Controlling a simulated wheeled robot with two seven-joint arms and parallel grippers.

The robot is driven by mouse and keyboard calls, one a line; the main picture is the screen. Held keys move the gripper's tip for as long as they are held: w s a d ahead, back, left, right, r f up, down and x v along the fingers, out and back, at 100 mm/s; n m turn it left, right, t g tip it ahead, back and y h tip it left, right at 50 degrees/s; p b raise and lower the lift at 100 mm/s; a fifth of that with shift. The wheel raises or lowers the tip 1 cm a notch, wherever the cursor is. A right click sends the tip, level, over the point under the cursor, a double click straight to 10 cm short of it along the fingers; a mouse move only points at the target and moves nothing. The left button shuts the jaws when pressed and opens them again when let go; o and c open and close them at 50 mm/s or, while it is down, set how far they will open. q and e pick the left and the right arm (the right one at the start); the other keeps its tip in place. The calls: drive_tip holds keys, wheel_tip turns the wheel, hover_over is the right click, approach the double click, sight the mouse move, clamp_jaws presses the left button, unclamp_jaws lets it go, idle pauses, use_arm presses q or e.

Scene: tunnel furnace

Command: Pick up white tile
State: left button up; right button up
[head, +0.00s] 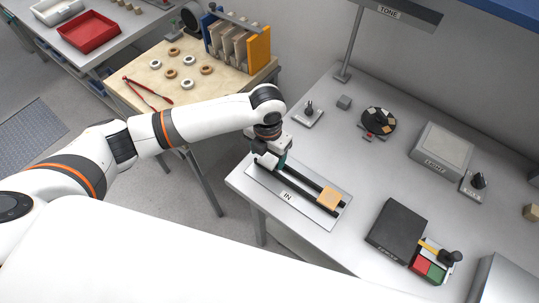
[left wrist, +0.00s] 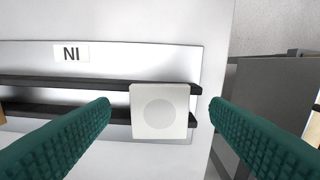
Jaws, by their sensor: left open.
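The white tile (left wrist: 160,124), square with a grey disc in its middle, lies across two black rails (left wrist: 60,83) near one end of the IN plate. In the left wrist view it sits between the two green fingers of my left gripper (left wrist: 160,104), with a gap on both sides. My left gripper is open. A tan tile (head: 329,198) lies at the other end of the rails. My right gripper is not in view.
On the grey table stand a black turntable (head: 378,121), a grey box (head: 441,150), a dark slab (head: 397,230) and a red and green block (head: 431,263). A post (head: 352,45) rises behind. A wooden table (head: 150,62) with rings is at the left.

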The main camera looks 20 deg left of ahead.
use_arm(q)
drive_tip(key=shift+f, duration=0.55)
drive_tip(key=c, duration=1.1)
drive_tip(key=shift+r, duration=0.15)
